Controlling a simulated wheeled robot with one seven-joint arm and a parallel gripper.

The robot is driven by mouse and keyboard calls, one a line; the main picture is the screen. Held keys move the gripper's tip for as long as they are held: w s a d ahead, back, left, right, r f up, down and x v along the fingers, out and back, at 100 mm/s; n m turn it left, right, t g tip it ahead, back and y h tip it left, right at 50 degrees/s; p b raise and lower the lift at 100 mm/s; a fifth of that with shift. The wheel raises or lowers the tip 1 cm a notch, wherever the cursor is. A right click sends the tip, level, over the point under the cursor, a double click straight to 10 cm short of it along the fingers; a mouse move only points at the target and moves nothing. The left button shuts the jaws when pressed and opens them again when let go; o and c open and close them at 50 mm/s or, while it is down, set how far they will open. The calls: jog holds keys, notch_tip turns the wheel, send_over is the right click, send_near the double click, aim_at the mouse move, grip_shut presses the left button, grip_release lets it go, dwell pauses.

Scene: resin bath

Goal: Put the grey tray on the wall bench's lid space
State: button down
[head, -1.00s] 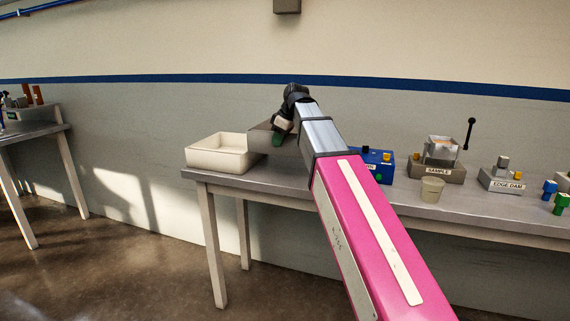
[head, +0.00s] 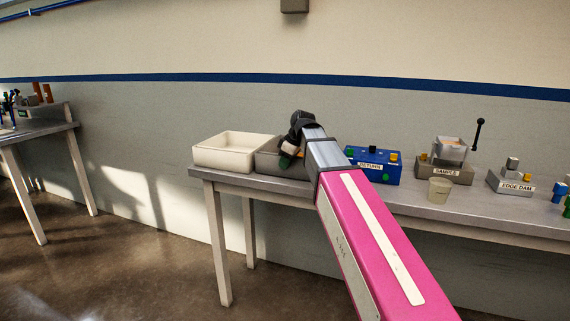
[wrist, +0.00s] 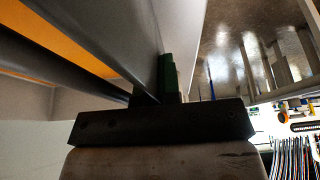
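The grey tray (head: 268,163) is at the left part of the wall bench (head: 410,197), just right of the cream tray. It looks level and at or very near the bench top; I cannot tell whether it touches. My gripper (head: 287,158) is at the tray's right side, with its dark wrist bent down over it. In the wrist view a grey wall (wrist: 185,40) runs against the green fingertip pad (wrist: 168,75), and the gripper looks shut on it. My arm hides the tray's right end. No marking of the lid space shows.
A cream tray (head: 222,160) stands at the bench's left end. A blue box (head: 372,167), a SAMPLE stand (head: 446,172), a small cup (head: 439,190) and an EDGE DAM block (head: 512,183) stand to the right. Another table (head: 40,134) is at far left.

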jog(key=shift+f, duration=0.1)
jog(key=c, duration=1.3)
grip_release()
jog(key=v, duration=1.2)
jog(key=shift+a, duration=0.1)
